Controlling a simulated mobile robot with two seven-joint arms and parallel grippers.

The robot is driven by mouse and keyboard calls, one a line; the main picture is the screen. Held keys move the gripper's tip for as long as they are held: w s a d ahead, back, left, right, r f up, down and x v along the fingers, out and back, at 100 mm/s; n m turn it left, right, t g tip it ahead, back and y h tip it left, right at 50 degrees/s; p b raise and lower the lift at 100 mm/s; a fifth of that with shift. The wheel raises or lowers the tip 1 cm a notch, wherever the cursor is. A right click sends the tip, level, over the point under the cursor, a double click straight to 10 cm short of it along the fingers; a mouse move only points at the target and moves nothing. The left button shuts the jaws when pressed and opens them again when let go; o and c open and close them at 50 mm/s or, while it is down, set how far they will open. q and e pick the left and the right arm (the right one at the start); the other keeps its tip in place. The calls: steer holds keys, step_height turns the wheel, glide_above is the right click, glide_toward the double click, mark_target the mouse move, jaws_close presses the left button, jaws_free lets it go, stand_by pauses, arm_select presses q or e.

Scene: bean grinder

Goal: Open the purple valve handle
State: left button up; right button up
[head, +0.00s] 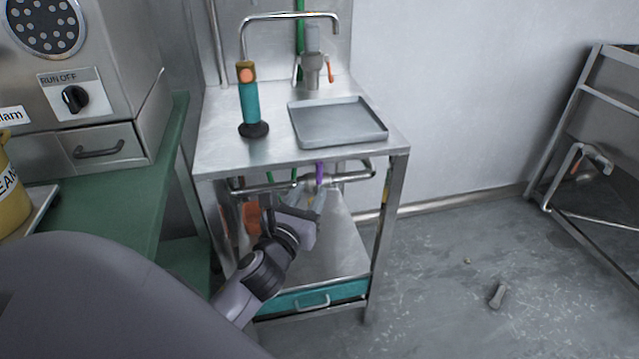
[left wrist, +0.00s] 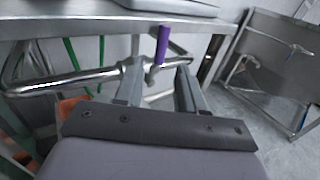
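The purple valve handle (head: 320,172) hangs under the steel table on a horizontal pipe. It also shows upright in the left wrist view (left wrist: 162,45), above the pipe (left wrist: 70,80). My left gripper (head: 312,200) is under the table top, just below and in front of the handle. In the left wrist view its two fingers (left wrist: 160,88) are spread apart, with the valve and lower end of the handle between or just beyond their tips. I cannot tell whether they touch it. My right gripper is in neither view.
The steel table (head: 235,150) carries a grey tray (head: 338,122) and a teal cylinder (head: 249,103). A green counter (head: 120,200) with a steel machine stands at left. A metal rack (head: 575,120) stands at right. Open floor lies between table and rack, with a small object (head: 497,295).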

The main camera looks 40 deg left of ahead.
mark_target(318, 181)
arm_select(q)
steer(key=shift+b+x, duration=0.3)
steer(key=shift+x, duration=3)
jaws_close()
